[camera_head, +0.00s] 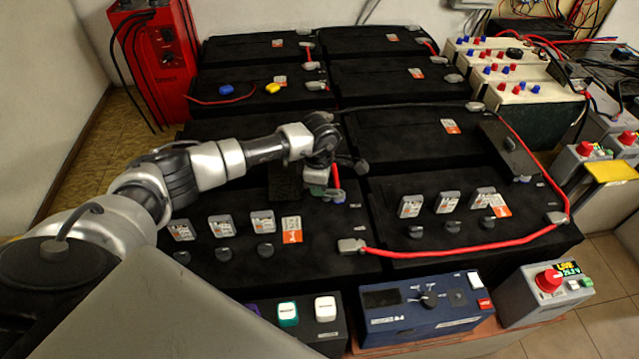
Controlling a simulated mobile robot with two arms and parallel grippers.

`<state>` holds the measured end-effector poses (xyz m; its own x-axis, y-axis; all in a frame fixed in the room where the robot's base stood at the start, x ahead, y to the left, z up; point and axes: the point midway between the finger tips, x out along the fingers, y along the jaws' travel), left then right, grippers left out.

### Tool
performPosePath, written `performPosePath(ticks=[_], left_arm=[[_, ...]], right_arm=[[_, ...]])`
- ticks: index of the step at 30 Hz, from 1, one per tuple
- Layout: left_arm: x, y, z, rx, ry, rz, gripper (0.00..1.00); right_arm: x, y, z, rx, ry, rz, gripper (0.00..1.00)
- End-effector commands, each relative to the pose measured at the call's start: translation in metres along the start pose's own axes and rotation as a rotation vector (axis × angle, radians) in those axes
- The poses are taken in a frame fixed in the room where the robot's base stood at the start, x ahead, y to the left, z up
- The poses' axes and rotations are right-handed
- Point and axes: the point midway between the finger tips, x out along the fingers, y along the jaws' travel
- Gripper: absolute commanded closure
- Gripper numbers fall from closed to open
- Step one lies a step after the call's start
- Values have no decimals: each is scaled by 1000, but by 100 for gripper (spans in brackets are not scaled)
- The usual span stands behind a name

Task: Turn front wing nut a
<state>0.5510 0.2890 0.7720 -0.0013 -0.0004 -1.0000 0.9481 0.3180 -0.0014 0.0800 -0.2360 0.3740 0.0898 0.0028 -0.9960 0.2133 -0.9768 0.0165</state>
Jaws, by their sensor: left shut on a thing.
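My left arm reaches in from the left over the front left black battery (310,265). My left gripper (326,190) points down at that battery's back right corner, by the end of a short red cable (336,177). It is shut on a small part there, which I take to be front wing nut a. The jaws and wrist hide most of that part, so its shape and angle cannot be made out. My right gripper is not in view.
A long red cable (460,251) runs from a grey terminal cover (351,246) across the front right battery (440,232). Grey caps stand on both front batteries. A blue instrument box (425,306) and a grey meter (545,292) stand in front. A red charger (160,60) stands back left.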

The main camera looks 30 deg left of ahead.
Motion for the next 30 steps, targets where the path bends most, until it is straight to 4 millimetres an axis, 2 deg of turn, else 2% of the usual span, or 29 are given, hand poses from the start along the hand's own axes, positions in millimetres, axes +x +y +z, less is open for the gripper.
performPosePath(ticks=[12, 30], left_arm=[[-1, -5, 1, -265, -1, 3, 100], [-1, -6, 1, -341, -2, 3, 100]], right_arm=[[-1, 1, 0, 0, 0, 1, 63], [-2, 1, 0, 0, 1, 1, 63]])
